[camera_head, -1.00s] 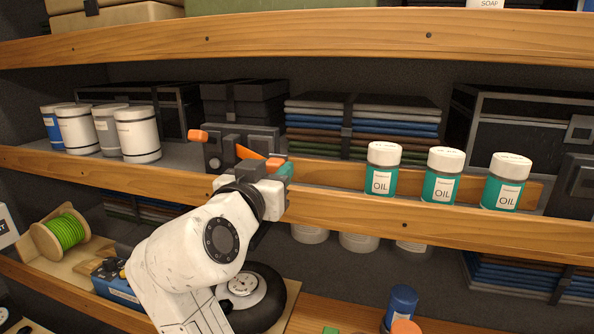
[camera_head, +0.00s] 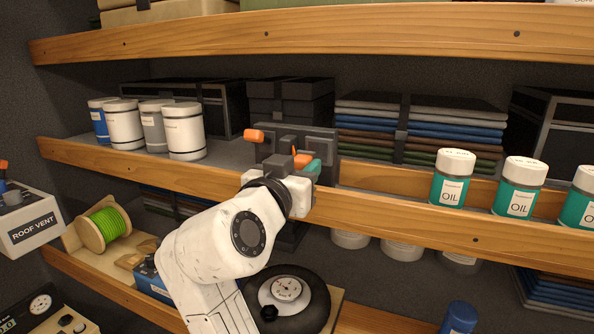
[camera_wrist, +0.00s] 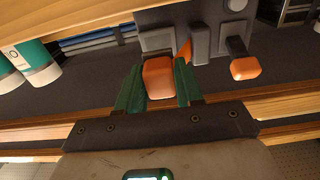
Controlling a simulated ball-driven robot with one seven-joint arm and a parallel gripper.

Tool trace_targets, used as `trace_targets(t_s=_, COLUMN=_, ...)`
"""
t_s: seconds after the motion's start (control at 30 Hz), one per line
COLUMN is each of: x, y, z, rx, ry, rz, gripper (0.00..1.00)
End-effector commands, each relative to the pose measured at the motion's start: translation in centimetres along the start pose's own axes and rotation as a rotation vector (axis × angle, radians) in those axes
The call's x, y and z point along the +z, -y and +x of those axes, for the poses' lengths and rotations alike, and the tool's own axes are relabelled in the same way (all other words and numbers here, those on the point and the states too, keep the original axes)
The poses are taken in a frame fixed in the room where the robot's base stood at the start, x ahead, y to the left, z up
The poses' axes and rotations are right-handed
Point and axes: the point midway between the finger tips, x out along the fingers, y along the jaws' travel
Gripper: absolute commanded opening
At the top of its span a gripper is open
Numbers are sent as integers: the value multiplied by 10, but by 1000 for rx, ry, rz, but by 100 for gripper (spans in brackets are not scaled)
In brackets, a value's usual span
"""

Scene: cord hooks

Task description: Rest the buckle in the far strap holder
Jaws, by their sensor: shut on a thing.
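My gripper (camera_wrist: 158,88) is shut on an orange block, which I take for the buckle (camera_wrist: 158,78), between its green fingers. In the head view my gripper (camera_head: 312,168) is in front of a dark grey fixture (camera_head: 268,142) on the middle shelf, and the buckle (camera_head: 302,161) shows as a small orange patch. The fixture has grey upright posts (camera_wrist: 201,45), a thin orange piece (camera_wrist: 185,50) and an orange-tipped arm (camera_wrist: 244,67). The buckle is close to the posts; I cannot tell whether it touches them. Which holder is the far one is unclear.
White, grey and blue canisters (camera_head: 183,132) stand left of the fixture. Teal oil jars (camera_head: 452,178) stand to its right, with folded cloths (camera_head: 420,125) behind. A wooden shelf edge (camera_head: 400,215) runs below my gripper, and another (camera_head: 350,30) is above.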

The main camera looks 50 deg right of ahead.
Motion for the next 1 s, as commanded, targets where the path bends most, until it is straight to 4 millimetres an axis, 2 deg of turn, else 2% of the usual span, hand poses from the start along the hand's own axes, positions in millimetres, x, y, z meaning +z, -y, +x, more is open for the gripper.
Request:
trace_targets(t_s=0.2, x=-1, y=-1, z=21, rx=2, ry=1, rz=0, gripper=0)
trace_targets(t_s=0.5, x=0, y=0, z=41, rx=1, ry=1, rz=0, gripper=0)
trace_targets(t_s=1.0, x=0, y=0, z=46, rx=0, ry=1, rz=1, gripper=0)
